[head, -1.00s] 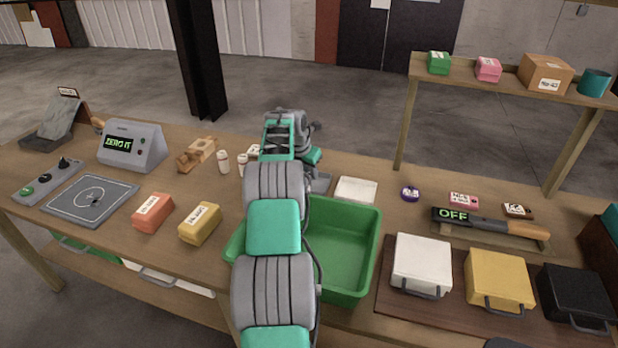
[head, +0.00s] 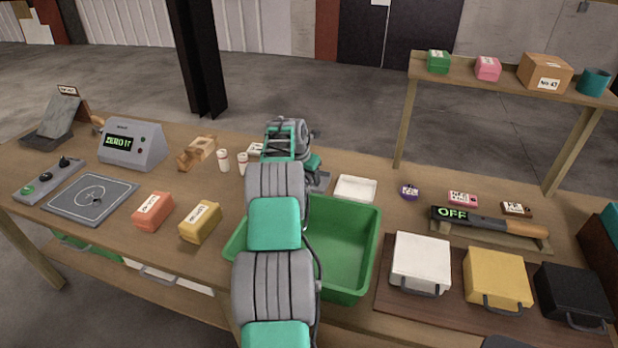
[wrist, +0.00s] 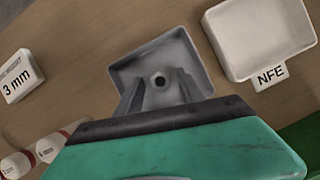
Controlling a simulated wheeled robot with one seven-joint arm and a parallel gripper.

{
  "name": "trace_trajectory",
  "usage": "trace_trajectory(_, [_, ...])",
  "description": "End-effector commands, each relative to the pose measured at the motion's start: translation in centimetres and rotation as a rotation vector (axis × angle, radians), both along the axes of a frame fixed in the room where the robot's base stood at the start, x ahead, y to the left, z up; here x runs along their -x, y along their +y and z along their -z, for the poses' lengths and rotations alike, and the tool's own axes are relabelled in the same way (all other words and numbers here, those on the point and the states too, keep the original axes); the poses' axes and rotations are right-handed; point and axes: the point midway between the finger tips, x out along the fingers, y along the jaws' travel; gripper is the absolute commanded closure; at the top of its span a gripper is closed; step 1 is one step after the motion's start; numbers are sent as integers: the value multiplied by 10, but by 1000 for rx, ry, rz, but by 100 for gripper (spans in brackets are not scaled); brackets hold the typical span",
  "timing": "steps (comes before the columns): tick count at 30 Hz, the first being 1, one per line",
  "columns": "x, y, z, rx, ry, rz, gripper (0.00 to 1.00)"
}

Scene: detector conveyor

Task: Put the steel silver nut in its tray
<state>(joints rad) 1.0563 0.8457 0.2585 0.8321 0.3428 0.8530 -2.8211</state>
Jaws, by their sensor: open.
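A small dark grey nut (wrist: 160,79) with a round hole lies on the floor of a grey metal tray (wrist: 125,75) in the wrist view. My gripper (wrist: 158,88) is open, with one finger on each side of the nut over the near part of the tray. I cannot tell how high the fingertips are above the tray floor. In the head view, part of the grey tray (head: 321,181) shows just right of my wrist; my arm hides the nut and the fingers there.
A white tray (head: 356,188) labelled NFE stands right of the grey tray. A green bin (head: 345,250) is in front. White bottles (head: 223,162) and a 3 mm label block (wrist: 20,76) stand to the left. The detector wand (head: 485,221) reads OFF.

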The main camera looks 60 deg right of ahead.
Motion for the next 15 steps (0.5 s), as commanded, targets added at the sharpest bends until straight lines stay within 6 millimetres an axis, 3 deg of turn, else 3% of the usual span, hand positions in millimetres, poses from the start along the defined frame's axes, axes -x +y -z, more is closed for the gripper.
trace_trajectory(5, [-2, 7, -24, 6, -3, 0, 55])
trace_trajectory(15, [-5, 39, -98, 3, -1, 0, 55])
